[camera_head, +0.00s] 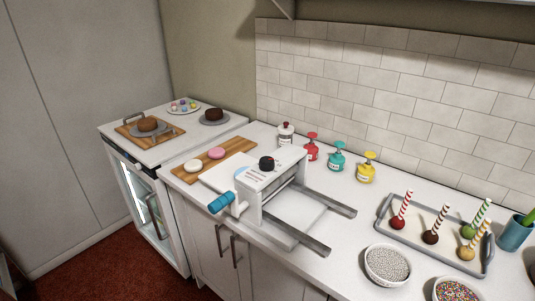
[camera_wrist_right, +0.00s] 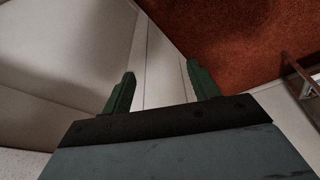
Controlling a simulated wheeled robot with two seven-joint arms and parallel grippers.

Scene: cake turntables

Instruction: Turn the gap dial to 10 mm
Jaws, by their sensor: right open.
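The white sheeter machine (camera_head: 267,178) stands on the counter in the head view. A black round dial (camera_head: 267,163) sits on its top, beside a printed label; the dial's setting is too small to read. A blue crank handle (camera_head: 221,203) sticks out at the machine's front left. Metal rails (camera_head: 325,201) run out from its right side. My right gripper (camera_wrist_right: 156,82) shows in the right wrist view with its two green fingers apart and nothing between them. Neither gripper shows in the head view.
A wooden board (camera_head: 235,147) with a white and a pink round lies left of the machine. Red, teal (camera_head: 337,157) and yellow pump bottles stand behind it. A tray (camera_head: 427,243) of cake pops and sprinkle bowls (camera_head: 387,265) are at the right. A cake (camera_head: 147,124) sits far left.

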